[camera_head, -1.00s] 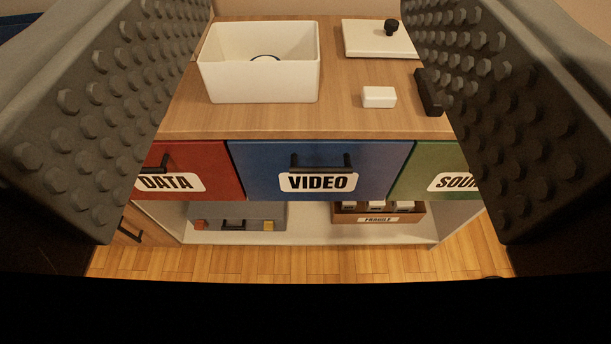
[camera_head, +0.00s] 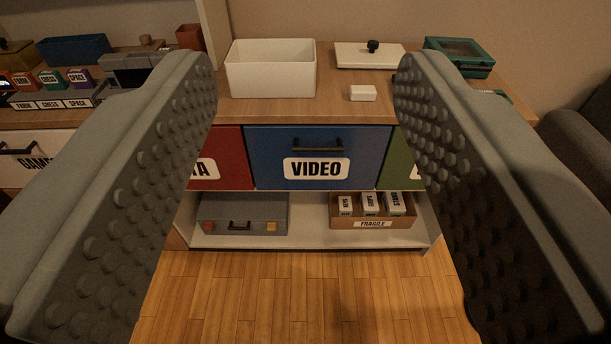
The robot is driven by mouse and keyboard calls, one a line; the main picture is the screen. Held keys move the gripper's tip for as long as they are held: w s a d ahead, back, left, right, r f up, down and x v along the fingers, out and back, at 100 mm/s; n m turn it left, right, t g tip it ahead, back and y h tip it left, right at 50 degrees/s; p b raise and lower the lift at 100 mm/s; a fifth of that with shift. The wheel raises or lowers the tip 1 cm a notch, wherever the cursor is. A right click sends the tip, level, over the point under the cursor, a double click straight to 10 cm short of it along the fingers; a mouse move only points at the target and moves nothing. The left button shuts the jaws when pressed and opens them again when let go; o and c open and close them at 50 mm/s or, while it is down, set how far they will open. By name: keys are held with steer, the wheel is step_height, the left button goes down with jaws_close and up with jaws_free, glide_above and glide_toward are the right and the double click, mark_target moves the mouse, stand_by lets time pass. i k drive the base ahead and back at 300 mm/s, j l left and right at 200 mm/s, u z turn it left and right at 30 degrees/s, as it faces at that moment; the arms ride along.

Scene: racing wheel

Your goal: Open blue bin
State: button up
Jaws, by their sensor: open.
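The blue bin (camera_head: 270,158) is a drawer front labelled VIDEO in the middle of the wooden cabinet. It looks shut, level with its neighbours. Its dark bar handle (camera_head: 318,146) runs across the upper part, above the white label. My gripper (camera_head: 305,85) is open and empty, with one studded finger at each side of the picture. The blue bin and its handle show between the fingers, beyond them and apart from them.
A red drawer (camera_head: 222,150) and a green drawer (camera_head: 398,148) flank the blue one, partly hidden by my fingers. A white box (camera_head: 270,75) and a white lid (camera_head: 368,57) sit on top. A grey case (camera_head: 243,212) and FRAGILE carton (camera_head: 372,224) lie below.

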mark_target(281, 155)
steer(key=i+j, duration=0.2)
steer(key=i, duration=0.35)
steer(key=i+j, duration=0.2)
steer(key=i, duration=0.3)
steer(key=k+l, duration=0.4)
steer(key=j+z, duration=0.4)
steer(key=j, duration=0.2)
steer(key=l+u, duration=0.45)
steer(key=l, duration=0.25)
steer(key=k+l+u, duration=0.1)
steer(key=l+u, duration=0.35)
steer(key=l, duration=0.25)
steer(key=k, duration=0.6)
